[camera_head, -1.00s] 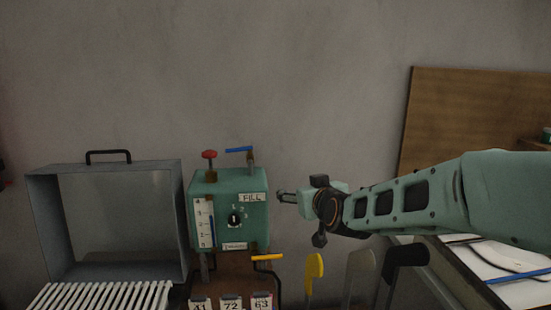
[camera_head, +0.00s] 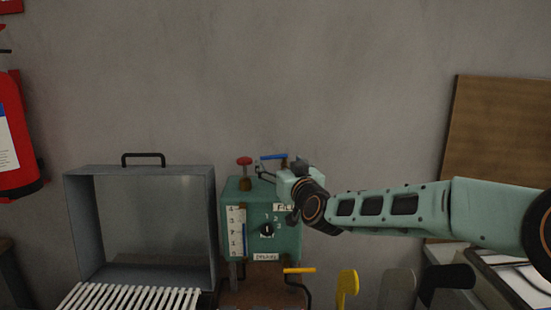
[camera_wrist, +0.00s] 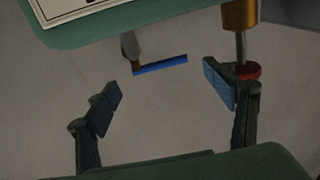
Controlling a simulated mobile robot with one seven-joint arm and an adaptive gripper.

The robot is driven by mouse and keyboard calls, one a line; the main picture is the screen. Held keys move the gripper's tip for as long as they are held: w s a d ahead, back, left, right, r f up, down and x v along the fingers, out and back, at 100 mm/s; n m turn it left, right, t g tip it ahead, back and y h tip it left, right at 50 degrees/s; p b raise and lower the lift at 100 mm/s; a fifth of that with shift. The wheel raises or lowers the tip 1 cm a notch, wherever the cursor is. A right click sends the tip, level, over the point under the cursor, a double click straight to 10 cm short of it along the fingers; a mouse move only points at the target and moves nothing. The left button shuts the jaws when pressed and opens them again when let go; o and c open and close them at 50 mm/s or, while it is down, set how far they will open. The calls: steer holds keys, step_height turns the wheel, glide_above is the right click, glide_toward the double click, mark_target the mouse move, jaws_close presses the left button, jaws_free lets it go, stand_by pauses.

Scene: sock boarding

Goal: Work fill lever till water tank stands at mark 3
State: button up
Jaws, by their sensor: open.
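The green water tank (camera_head: 232,200) stands behind the bench, with a white gauge (camera_head: 235,238) on its front. A blue column shows in the gauge; its level against the small marks is hard to read. The blue lever (camera_head: 273,156) by the FILL label sits on top of the tank and also shows in the wrist view (camera_wrist: 160,66). My gripper (camera_head: 262,172) is open and empty, just in front of the tank's top. In the wrist view its fingers (camera_wrist: 163,95) are spread with the lever between and beyond them, apparently untouched.
A red knob (camera_head: 244,161) stands left of the lever, behind the right finger in the wrist view (camera_wrist: 249,71). A yellow-handled lever (camera_head: 300,270) is below the tank. A grey open box (camera_head: 140,172) stands left. A dial (camera_head: 267,230) is on the tank front.

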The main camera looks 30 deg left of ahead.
mark_target(273, 158)
steer(key=shift+p+x, duration=0.3)
steer(key=shift+x, duration=2.15)
steer(key=c, duration=1.4)
steer(key=shift+s+a+r+m+t+h+p, duration=0.1)
steer(key=shift+a+m+t+h+p, duration=0.2)
steer(key=shift+m+t+h+p, duration=0.15)
steer(key=shift+a+m+t+h+p, duration=0.15)
steer(key=shift+m+t+h+p, duration=0.4)
steer(key=shift+h+p, duration=0.15)
steer(key=shift+w+r+m+t+h+p, duration=0.1)
steer(key=shift+w+m+t+h+p, duration=0.1)
steer(key=shift+m+t+h+p, duration=0.3)
steer(key=shift+w+h+p, duration=0.1)
steer(key=shift+h+p, duration=0.2)
steer(key=shift+h, duration=0.05)
steer(key=shift+f, duration=0.2)
